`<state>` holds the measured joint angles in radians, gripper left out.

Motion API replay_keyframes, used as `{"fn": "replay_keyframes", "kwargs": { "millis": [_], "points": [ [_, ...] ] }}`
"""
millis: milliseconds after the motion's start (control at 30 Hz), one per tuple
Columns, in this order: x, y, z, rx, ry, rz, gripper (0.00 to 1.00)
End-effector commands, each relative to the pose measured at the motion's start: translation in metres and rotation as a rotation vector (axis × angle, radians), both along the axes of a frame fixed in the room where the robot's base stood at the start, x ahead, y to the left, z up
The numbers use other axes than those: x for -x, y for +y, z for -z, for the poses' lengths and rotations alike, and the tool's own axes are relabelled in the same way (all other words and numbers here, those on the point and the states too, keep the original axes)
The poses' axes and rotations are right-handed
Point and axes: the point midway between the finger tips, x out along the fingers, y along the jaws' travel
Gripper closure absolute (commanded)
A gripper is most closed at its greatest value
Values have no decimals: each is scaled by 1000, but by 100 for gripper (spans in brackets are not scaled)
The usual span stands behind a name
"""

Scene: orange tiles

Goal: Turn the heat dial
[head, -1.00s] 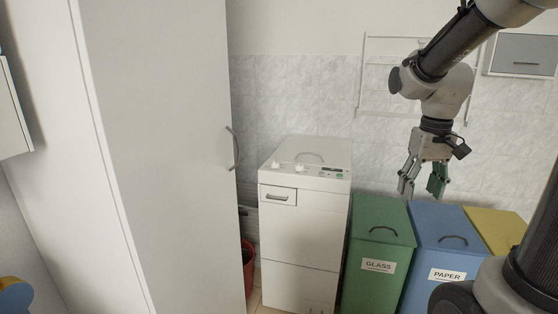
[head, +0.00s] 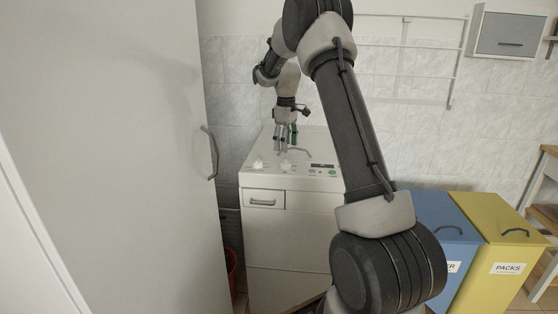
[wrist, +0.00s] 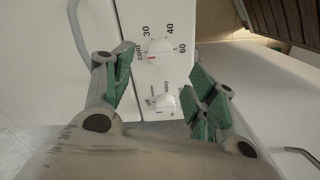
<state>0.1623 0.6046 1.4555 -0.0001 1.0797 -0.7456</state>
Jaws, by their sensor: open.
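The white washing machine (head: 290,225) has a sloped top panel with two round white dials. The heat dial (wrist: 160,48), marked cold, 30, 40 and 60, sits between my fingers in the wrist view, in the upper middle. It appears to be the right dial (head: 286,165) in the head view. A second white dial (wrist: 165,103), with small lettering that includes "easy", lies below it in the wrist view. My gripper (wrist: 163,72) is open, with green-padded fingers either side of the heat dial, apart from it. In the head view my gripper (head: 285,147) points down over the panel.
A tall pale cabinet (head: 110,130) stands close on the left, with a grey handle. Blue (head: 430,215) and yellow (head: 500,245) bins stand to the right. A wall rack (head: 405,60) is behind. The machine's drawer handle (head: 263,202) is below the panel.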

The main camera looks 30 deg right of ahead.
Motion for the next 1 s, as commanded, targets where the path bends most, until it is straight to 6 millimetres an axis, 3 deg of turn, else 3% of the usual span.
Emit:
{"fn": "replay_keyframes", "kwargs": {
  "millis": [400, 800, 1000],
  "points": [
    [1, 0, 64, -1, 4, -1, 43],
    [1, 0, 76, 0, 1, -1, 43],
    [1, 0, 75, 0, 1, -1, 77]
  ]
}}
